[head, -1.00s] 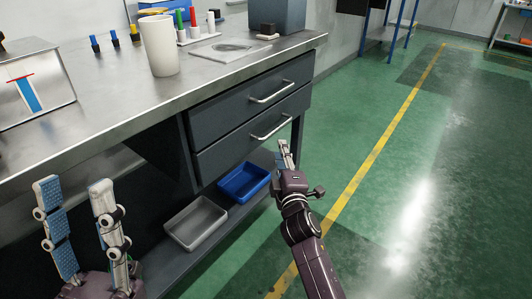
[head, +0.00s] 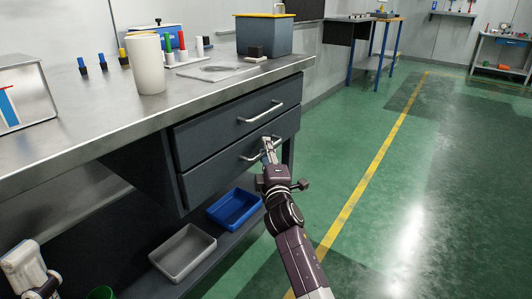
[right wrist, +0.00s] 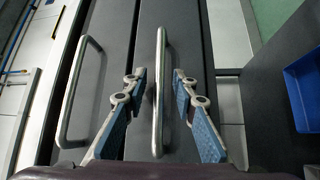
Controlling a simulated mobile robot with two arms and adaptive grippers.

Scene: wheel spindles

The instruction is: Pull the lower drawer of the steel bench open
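The dark grey lower drawer (head: 225,172) of the steel bench (head: 120,115) is shut, with its front level with the upper drawer. Its bar handle (right wrist: 160,95) runs between the two blue-padded fingers of my right gripper (right wrist: 159,75) in the right wrist view. The fingers are spread, with a gap on both sides of the bar. In the head view my right gripper (head: 268,146) is at this handle and hides part of it. My left gripper (head: 30,270) is only partly in view at the lower left corner.
The upper drawer (head: 225,122) is shut above, its handle (right wrist: 80,90) beside my right gripper's fingers. A blue bin (head: 235,208) and a grey bin (head: 183,252) stand on the shelf below. A white cup (head: 150,65) is on the bench. The green floor to the right is clear.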

